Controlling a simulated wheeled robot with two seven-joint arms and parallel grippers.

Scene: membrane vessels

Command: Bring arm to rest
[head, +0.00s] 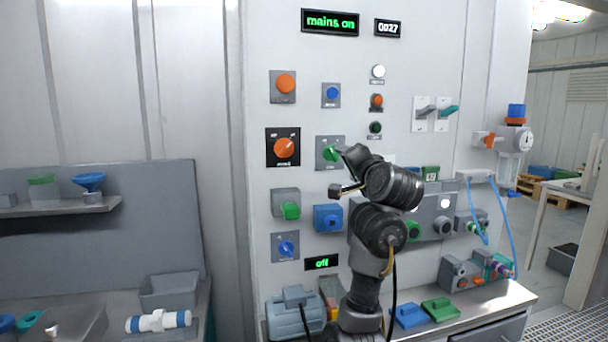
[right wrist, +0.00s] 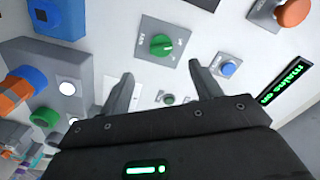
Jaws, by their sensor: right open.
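My right arm rises from the bottom middle of the head view, bent in front of the control panel (head: 390,60). Its gripper (head: 342,171) is raised at the panel's mid height, pointing left, close by the green rotary knob (head: 331,154). In the right wrist view the gripper (right wrist: 160,70) has its two fingers spread with nothing between them. The green knob (right wrist: 161,45) on its grey plate shows beyond the fingertips, and I see no contact. My left gripper is not in view.
The panel bears orange, blue and green knobs, with a "mains on" display (head: 330,22) and an "off" display (head: 322,263). A grey motor (head: 292,318) and blue and green blocks (head: 440,309) stand below. Blue hoses (head: 511,235) hang at right. A shelf (head: 60,208) is at left.

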